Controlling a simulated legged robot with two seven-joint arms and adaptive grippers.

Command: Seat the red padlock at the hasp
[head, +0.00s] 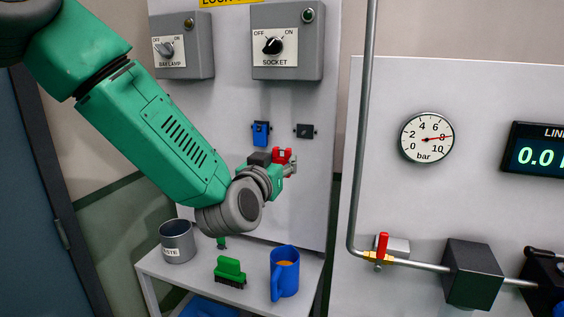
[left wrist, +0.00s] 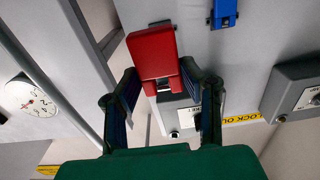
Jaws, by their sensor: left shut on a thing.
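The red padlock (head: 281,155) is held at the tip of my left gripper (head: 289,168), in front of the grey panel. In the left wrist view the padlock (left wrist: 152,54) sits between the two dark fingers (left wrist: 160,78), which are shut on it. A small dark plate (head: 305,131), which looks like the hasp, is on the panel just above and right of the padlock. In the left wrist view the padlock mostly covers what lies behind it. I cannot tell whether padlock and plate touch. My right gripper is not in view.
A blue padlock-like piece (head: 261,133) is on the panel left of the dark plate; switch boxes (head: 288,42) are above. Below, a shelf (head: 205,290) holds a grey waste can (head: 177,242), a green brush (head: 230,271) and a blue mug (head: 285,272). A vertical pipe (head: 361,130) stands right.

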